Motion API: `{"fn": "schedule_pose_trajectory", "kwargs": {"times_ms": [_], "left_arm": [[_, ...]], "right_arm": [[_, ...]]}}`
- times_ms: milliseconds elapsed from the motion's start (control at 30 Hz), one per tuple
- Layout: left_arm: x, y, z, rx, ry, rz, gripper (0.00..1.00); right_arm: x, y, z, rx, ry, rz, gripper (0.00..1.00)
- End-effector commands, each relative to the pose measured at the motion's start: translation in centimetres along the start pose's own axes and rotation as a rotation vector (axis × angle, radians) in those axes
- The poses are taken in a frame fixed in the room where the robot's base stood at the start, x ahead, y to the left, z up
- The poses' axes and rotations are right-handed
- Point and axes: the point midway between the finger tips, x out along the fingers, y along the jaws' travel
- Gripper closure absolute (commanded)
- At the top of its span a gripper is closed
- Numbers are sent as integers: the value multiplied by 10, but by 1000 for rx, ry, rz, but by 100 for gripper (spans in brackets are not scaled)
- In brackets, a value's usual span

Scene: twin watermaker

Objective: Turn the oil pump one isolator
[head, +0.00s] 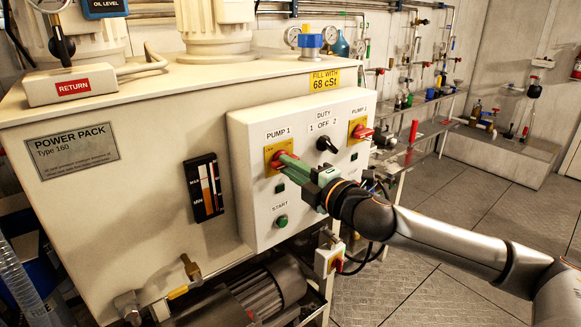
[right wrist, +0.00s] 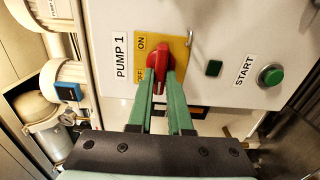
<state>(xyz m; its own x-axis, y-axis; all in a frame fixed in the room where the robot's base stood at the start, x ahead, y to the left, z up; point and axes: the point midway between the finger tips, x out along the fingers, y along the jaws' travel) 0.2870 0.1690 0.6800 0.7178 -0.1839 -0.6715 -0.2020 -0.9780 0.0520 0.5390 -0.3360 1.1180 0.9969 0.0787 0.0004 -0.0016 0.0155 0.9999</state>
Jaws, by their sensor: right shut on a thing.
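The Pump 1 isolator is a red rotary handle (head: 286,158) on a yellow plate (head: 270,152) at the left of the white control panel (head: 250,203). My right gripper (head: 296,164) reaches in from the right and its green fingers are shut on the red handle. In the right wrist view the red handle (right wrist: 158,62) sits between the two green fingertips (right wrist: 160,82). ON and OFF are printed on the yellow plate (right wrist: 176,47), with the handle partly covering it near OFF. My left gripper is not in view.
The panel also carries the black duty selector (head: 326,144), the red Pump 2 isolator (head: 362,132) and a green start button (head: 281,221). A sight gauge (head: 204,187) is on the tank to the left. A motor (head: 268,290) lies below. The floor at right is open.

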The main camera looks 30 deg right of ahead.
Motion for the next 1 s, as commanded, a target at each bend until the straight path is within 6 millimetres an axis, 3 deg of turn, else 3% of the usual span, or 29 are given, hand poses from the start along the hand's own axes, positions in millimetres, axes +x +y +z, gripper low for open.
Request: {"fn": "schedule_pose_trajectory", "kwargs": {"times_ms": [133,167,400,767,1000], "left_arm": [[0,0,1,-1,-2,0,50],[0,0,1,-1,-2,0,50],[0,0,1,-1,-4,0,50],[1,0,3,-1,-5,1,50],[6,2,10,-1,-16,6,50]], "right_arm": [[0,0,0,-3,0,-1,100],[0,0,0,-3,0,-1,80],[0,0,0,-1,0,-1,53],[-2,-1,1,0,-2,-1,52],[-18,-4,2,-3,-4,-4,52]]}}
